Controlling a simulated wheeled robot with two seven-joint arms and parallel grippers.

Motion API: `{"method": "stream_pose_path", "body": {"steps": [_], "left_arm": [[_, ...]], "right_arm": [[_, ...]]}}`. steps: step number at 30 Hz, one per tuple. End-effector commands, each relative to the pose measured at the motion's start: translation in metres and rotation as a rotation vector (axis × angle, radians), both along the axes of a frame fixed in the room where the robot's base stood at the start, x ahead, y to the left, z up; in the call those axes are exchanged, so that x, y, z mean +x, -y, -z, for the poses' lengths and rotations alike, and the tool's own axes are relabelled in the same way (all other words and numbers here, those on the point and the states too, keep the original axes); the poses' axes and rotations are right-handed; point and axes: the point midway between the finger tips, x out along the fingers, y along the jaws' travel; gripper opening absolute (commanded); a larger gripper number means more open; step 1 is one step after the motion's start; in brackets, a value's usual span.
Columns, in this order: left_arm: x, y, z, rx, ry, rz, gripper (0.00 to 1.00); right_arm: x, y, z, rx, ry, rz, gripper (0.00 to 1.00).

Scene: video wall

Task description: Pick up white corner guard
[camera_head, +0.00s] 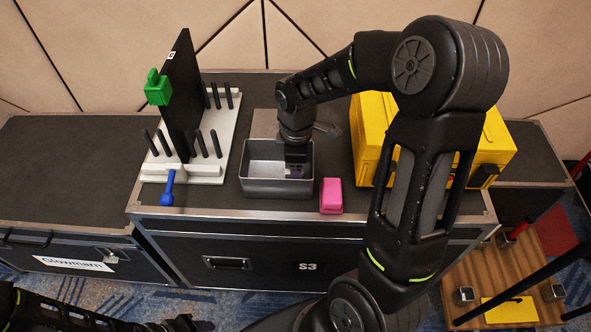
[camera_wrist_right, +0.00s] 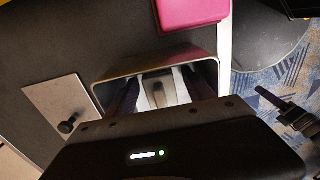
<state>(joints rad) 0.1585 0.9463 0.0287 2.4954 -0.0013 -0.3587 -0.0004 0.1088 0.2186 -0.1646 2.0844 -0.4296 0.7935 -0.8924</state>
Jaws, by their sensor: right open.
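A grey metal tray (camera_head: 262,185) stands on the dark case top, and its rim shows in the right wrist view (camera_wrist_right: 150,60). My right gripper (camera_head: 296,170) points down into the tray's right part. In the right wrist view its two dark fingers (camera_wrist_right: 158,92) are apart, with pale whitish surfaces and a small grey-brown piece between them. This may be the white corner guard, but its outline is mostly hidden by the fingers and gripper body. I cannot tell whether the fingers touch it. My left gripper (camera_head: 195,323) is low at the bottom left, dark and unclear.
A pink block (camera_head: 331,196) sits just right of the tray. A yellow case (camera_head: 372,125) stands further right. Left is a white pegged rack (camera_head: 205,170) holding a black panel (camera_head: 180,95) with a green clamp (camera_head: 158,88). A blue tool (camera_head: 168,190) lies at the front edge.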

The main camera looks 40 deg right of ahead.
Motion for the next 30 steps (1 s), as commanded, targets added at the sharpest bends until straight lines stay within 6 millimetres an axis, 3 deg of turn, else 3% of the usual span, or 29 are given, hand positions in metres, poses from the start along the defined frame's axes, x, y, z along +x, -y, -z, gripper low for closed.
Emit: {"method": "stream_pose_path", "body": {"steps": [4, 26, 30], "left_arm": [[0.0, 0.0, 0.0, 0.0, 0.0, 0.0, 0.44], [0.0, 0.0, 0.0, 0.0, 0.0, 0.0, 0.44], [0.0, 0.0, 0.0, 0.0, 0.0, 0.0, 0.44]], "right_arm": [[0.0001, 0.0001, -0.0002, 0.0, 0.0, 0.0, 0.6], [0.0001, 0.0001, -0.0002, 0.0, 0.0, 0.0, 0.0], [0.0001, 0.0001, -0.0002, 0.0, 0.0, 0.0, 0.0]]}}
